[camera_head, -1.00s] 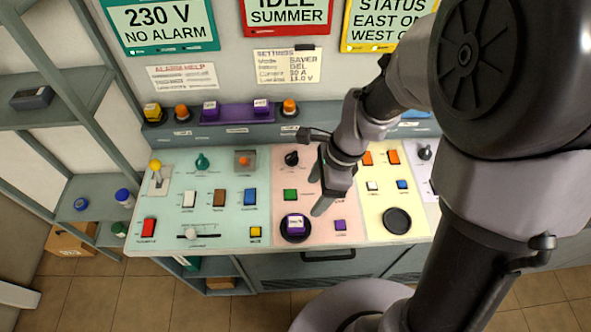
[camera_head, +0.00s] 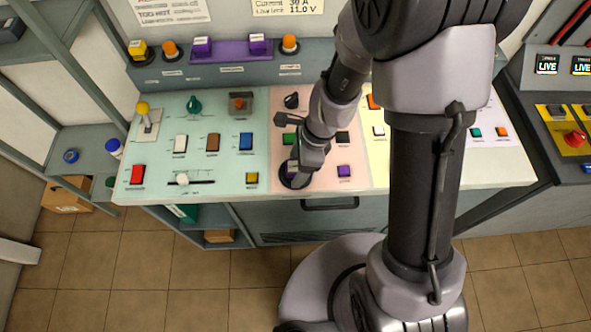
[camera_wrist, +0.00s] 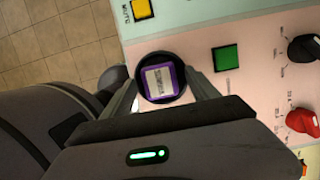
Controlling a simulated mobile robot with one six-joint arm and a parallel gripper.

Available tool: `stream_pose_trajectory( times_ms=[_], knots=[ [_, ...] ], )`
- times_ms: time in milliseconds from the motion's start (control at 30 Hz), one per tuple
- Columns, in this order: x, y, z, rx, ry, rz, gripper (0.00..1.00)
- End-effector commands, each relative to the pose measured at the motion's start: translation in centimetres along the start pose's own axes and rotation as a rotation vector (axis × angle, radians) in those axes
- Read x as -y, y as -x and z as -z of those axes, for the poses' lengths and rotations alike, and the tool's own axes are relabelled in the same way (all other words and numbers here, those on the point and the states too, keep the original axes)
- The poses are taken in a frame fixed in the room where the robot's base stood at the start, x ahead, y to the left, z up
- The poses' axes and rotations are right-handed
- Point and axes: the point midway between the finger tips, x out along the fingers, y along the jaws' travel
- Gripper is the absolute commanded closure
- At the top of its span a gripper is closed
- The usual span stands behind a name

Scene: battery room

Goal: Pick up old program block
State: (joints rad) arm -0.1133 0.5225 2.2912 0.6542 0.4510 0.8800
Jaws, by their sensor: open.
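The program block is purple with a pale label. It sits in a round black socket on the pink panel, and in the wrist view the block (camera_wrist: 159,80) shows whole inside the dark socket ring (camera_wrist: 141,88). In the head view the block (camera_head: 291,167) is mostly hidden behind my gripper (camera_head: 296,172). In the wrist view my gripper (camera_wrist: 162,92) is open, with one finger on each side of the socket. I cannot tell whether the fingers touch the block.
A green button (camera_wrist: 226,57) and black and red knobs lie near the socket. A small purple button (camera_head: 344,171) is to its right. Several blocks and knobs stand on the back shelf, two purple ones in a purple holder (camera_head: 231,52). Floor in front is clear.

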Motion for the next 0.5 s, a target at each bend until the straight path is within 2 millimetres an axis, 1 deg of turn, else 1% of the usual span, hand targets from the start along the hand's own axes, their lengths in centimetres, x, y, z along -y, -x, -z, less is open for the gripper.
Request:
stream_pose_trajectory(
  times_ms=[33, 167, 200, 267, 300, 367, 400, 500],
  knots=[
    [0.00, 0.07, -0.01, 0.000, 0.000, 0.000, 0.31],
    [0.00, 0.08, -0.01, 0.000, 0.000, 0.000, 0.56],
    [0.00, 0.08, -0.01, 0.000, 0.000, 0.000, 0.64],
    [0.00, 0.08, -0.01, 0.000, 0.000, 0.000, 0.76],
    [0.00, 0.08, -0.01, 0.000, 0.000, 0.000, 0.84],
    [0.00, 0.08, -0.01, 0.000, 0.000, 0.000, 0.96],
    [0.00, 0.08, -0.01, 0.000, 0.000, 0.000, 0.99],
    [0.00, 0.08, -0.01, 0.000, 0.000, 0.000, 0.99]
  ],
)
